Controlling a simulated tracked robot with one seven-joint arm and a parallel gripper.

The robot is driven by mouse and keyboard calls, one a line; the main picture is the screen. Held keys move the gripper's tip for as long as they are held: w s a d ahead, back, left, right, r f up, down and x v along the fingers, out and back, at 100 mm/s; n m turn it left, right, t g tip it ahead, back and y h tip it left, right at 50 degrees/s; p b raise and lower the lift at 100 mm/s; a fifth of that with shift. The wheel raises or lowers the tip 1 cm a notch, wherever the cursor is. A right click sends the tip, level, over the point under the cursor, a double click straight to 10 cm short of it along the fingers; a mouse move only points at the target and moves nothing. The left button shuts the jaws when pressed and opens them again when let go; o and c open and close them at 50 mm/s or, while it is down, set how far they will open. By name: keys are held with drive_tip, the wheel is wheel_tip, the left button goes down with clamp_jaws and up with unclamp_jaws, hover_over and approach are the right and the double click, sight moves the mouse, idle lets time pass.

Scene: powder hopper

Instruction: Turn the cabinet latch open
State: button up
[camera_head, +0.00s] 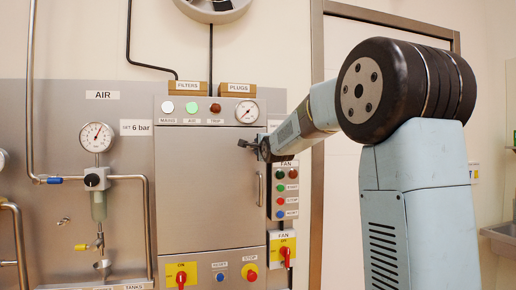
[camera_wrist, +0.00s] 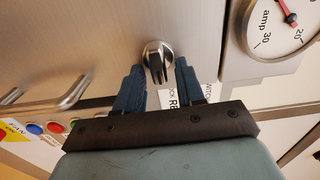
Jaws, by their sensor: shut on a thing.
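The steel cabinet (camera_head: 200,185) stands in the middle of the head view with its door flush in its frame. The small metal cabinet latch (camera_wrist: 157,55) shows in the wrist view between my fingertips. My gripper (camera_head: 254,146) is at the upper right of the door in the head view, where it hides the latch. In the wrist view my gripper (camera_wrist: 158,80) has its two blue fingers on either side of the latch, shut on it. The latch's grip bar points toward my palm in that view.
A vertical bar handle (camera_head: 260,188) is on the door below my gripper. A fan button panel (camera_head: 286,190) is to the right, with a red-and-yellow switch (camera_head: 285,252) below. A round gauge (camera_head: 247,111) sits above the door. An air regulator (camera_head: 97,180) is at left.

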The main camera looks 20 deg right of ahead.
drive_tip(key=shift+d+f, duration=0.2)
drive_tip(key=shift+f, duration=0.05)
idle(0.3)
drive_tip(key=o, duration=0.6)
drive_tip(key=shift+w, duration=0.1)
drive_tip(key=shift+o, duration=0.2)
drive_tip(key=shift+a+r, duration=0.1)
drive_tip(key=shift+s, duration=0.65)
drive_tip(key=s, duration=1.2)
drive_tip(key=shift+s, duration=0.3)
